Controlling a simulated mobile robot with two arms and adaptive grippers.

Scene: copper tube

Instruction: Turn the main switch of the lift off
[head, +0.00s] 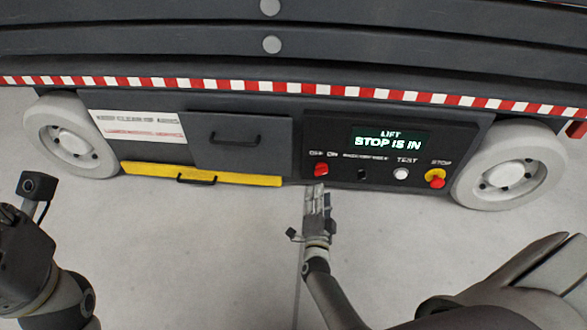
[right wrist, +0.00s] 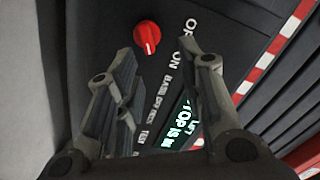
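The lift's dark control panel (head: 392,151) has a lit display (head: 393,141) reading "LIFT STOP IS IN". The red main switch (head: 320,169) is at the panel's lower left, under the OFF and ON labels. In the right wrist view the red knob (right wrist: 147,37) shows a small pale mark at its lower end; I cannot tell which label it points at. My right gripper (head: 316,189) is just below the switch. In the right wrist view the gripper (right wrist: 155,50) is open, the knob beyond and between its fingertips, apparently apart from them. My left gripper's fingers are out of view.
A red stop button on a yellow base (head: 435,178) and a white test button (head: 401,174) sit right of the switch. A yellow bar (head: 201,175) edges the panel on the left. Wheels (head: 508,172) flank the lift. The grey floor in front is clear.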

